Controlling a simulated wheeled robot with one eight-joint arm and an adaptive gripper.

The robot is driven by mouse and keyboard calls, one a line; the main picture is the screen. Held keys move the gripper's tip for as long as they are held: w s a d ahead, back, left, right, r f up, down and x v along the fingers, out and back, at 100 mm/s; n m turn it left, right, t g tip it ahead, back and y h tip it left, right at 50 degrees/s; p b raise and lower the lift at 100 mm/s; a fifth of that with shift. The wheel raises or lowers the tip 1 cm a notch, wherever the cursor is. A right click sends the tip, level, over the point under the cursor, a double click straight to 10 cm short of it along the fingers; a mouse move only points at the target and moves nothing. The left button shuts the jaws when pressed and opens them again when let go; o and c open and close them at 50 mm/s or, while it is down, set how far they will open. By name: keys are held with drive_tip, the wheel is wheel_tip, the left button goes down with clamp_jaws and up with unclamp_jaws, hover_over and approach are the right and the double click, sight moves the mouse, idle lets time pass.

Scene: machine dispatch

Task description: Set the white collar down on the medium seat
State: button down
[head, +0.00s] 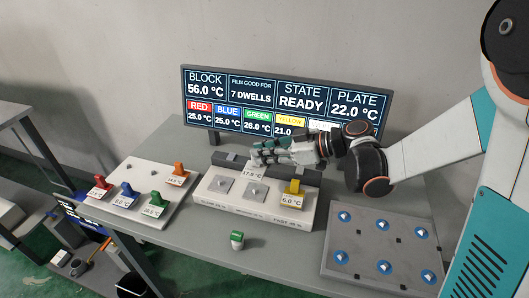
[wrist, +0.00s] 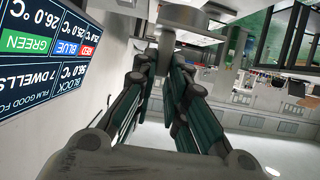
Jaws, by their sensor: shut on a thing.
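My gripper (head: 260,155) is above the back of the white seat block (head: 250,213), its fingers pointing left. It is shut on the white collar (head: 252,173), whose tag seems to read 17.0 °C. The collar is mostly hidden by the fingers and is above and behind the medium seat (head: 254,193), the grey middle plate, which looks empty. The left seat (head: 224,185) is also bare. A yellow collar (head: 293,188) stands on the right seat, tagged 6.0 °C. In the wrist view my closed fingers (wrist: 165,55) meet near a pale shape that I cannot make out clearly.
A white rack (head: 140,190) at left holds red, blue, green and orange collars. A green-topped piece (head: 237,240) stands in front of the block. A grey plate (head: 380,250) with several blue discs lies at right. The display screen (head: 285,100) stands behind.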

sight(264, 167)
drive_tip(key=shift+f+b, duration=2.3)
drive_tip(key=shift+f, duration=0.55)
drive_tip(key=shift+f+b, duration=0.75)
drive_tip(key=shift+f, duration=0.15)
drive_tip(key=c, duration=1.5)
unclamp_jaws()
drive_tip(key=shift+c, duration=0.2)
